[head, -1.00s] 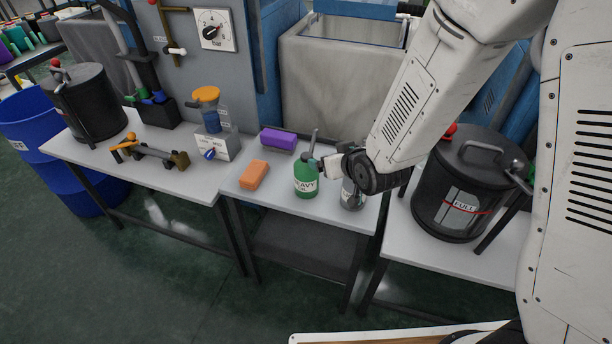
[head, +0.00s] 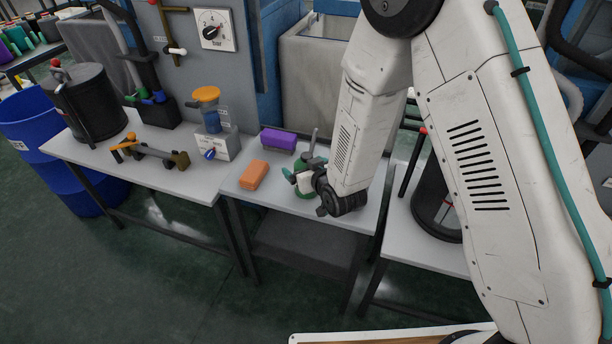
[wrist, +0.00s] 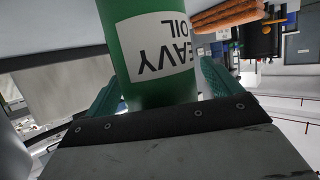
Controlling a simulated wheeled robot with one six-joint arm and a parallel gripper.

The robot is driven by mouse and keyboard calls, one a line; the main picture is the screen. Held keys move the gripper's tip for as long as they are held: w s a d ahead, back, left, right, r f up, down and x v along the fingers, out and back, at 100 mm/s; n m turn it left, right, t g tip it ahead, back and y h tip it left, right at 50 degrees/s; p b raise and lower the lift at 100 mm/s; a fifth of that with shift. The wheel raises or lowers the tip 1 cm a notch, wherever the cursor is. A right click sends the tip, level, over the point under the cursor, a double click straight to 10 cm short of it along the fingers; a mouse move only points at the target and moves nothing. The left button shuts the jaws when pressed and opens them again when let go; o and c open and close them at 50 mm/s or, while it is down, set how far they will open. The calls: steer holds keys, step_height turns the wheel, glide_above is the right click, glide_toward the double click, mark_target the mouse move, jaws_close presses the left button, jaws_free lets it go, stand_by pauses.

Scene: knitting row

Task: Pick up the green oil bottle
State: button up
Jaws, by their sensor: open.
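The green oil bottle (head: 306,194) stands on the middle table, mostly hidden by my gripper in the head view. In the wrist view the green bottle (wrist: 118,40) fills the upper middle, its white label reading "HEAVY OIL" upside down. My gripper (head: 301,181) is at the bottle. In the wrist view the teal fingers of my gripper (wrist: 160,90) are open, one on each side of the bottle's body. Whether either finger touches it I cannot tell.
An orange block (head: 253,176) and a purple block (head: 278,140) lie left of and behind the bottle. A valve unit (head: 212,145) stands on the left table. A dark lidded pot (head: 433,205) is partly hidden by my arm on the right.

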steer(key=shift+w+a+f, duration=0.1)
steer(key=shift+w+f, duration=0.05)
steer(key=shift+w, duration=0.1)
steer(key=c, duration=1.3)
steer(key=shift+o, duration=0.2)
steer(key=shift+r, duration=0.2)
